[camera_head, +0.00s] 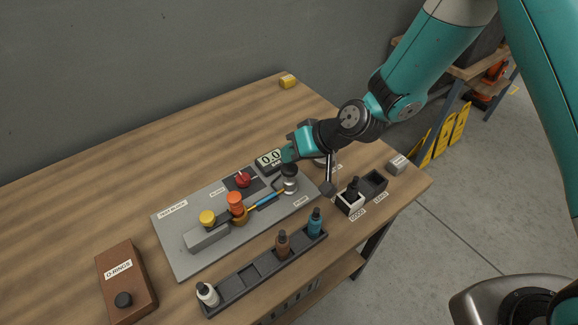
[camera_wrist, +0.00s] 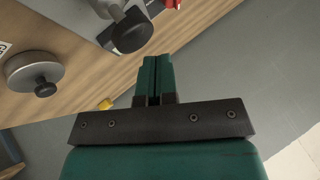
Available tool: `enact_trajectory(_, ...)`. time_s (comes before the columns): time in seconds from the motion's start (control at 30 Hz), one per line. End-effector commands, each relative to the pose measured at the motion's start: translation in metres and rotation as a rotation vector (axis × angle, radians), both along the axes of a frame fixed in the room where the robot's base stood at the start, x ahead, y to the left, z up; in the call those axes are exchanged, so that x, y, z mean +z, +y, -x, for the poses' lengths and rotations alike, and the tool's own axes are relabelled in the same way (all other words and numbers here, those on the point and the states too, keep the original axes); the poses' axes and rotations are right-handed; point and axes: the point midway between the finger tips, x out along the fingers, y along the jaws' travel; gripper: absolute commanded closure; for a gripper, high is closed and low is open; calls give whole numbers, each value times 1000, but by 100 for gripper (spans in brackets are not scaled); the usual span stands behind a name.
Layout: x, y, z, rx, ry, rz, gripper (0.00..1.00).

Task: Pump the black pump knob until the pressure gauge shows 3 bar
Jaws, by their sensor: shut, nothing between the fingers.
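The black pump knob (camera_head: 290,169) sits on top of a grey pump cylinder at the right end of the grey test board (camera_head: 180,262). In the wrist view a dark round knob (camera_wrist: 132,32), which looks like the pump knob, lies just beyond and left of my fingertips. The pressure gauge (camera_head: 269,159) behind the pump reads 0.0. My gripper (camera_head: 289,153) is shut and empty, close to the pump knob in the head view. The wrist view shows its two green fingers (camera_wrist: 157,62) together. I cannot tell whether they touch the knob.
A red knob (camera_head: 243,180) stands left of the gauge. Orange (camera_head: 235,199) and yellow (camera_head: 207,217) caps are on the board. A dark rack (camera_head: 245,285) with bottles lies in front. A grey disc with a black knob (camera_wrist: 38,75) is nearby. The back left table is clear.

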Motion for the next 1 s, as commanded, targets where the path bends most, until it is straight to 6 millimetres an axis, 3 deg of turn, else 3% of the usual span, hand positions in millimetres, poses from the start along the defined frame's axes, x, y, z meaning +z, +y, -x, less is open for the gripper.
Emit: enact_trajectory(1.0,-12,0,0,0,0,0,100)
